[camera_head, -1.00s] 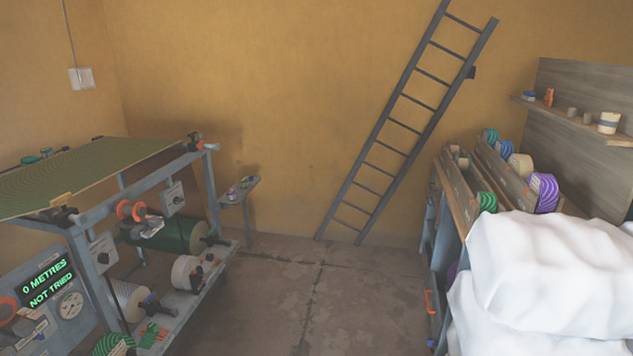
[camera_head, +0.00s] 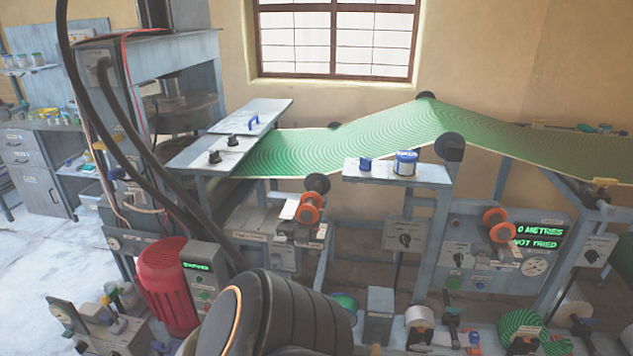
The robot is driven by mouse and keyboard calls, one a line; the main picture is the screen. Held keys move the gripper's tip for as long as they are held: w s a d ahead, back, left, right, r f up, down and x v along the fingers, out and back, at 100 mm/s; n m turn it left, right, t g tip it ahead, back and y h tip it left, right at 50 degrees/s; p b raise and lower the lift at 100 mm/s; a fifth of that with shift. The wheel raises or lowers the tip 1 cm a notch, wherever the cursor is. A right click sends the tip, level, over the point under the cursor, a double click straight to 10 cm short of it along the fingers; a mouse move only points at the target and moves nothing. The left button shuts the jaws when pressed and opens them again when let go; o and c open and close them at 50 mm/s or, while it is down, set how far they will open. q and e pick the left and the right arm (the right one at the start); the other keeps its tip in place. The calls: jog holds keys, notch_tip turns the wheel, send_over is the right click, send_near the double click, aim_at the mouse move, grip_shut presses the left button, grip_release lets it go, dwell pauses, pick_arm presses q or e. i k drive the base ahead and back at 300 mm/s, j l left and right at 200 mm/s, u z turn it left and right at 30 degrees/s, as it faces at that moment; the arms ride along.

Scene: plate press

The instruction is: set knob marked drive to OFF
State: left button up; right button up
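Several plates with black knobs are in view, and their labels are too small to read, so I cannot tell which knob is marked drive. One knob (camera_head: 405,240) is on a grey plate below the middle shelf. Another knob (camera_head: 459,259) is on the panel left of the green display. A third knob (camera_head: 592,256) is on a plate at the far right. More dark knobs stand on the flat table by the press. A dark rounded part with an orange ring, apparently my arm, fills the bottom middle. Neither gripper shows.
A green patterned sheet (camera_head: 340,148) runs across the machine. A red motor (camera_head: 168,287) stands at lower left beside a grey control box (camera_head: 213,275) with a lit display. The press (camera_head: 180,108) is behind, with thick black cables in front. Open floor (camera_head: 30,265) lies at left.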

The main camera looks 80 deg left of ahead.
aim_at(458, 257)
jog(key=u, duration=2.35)
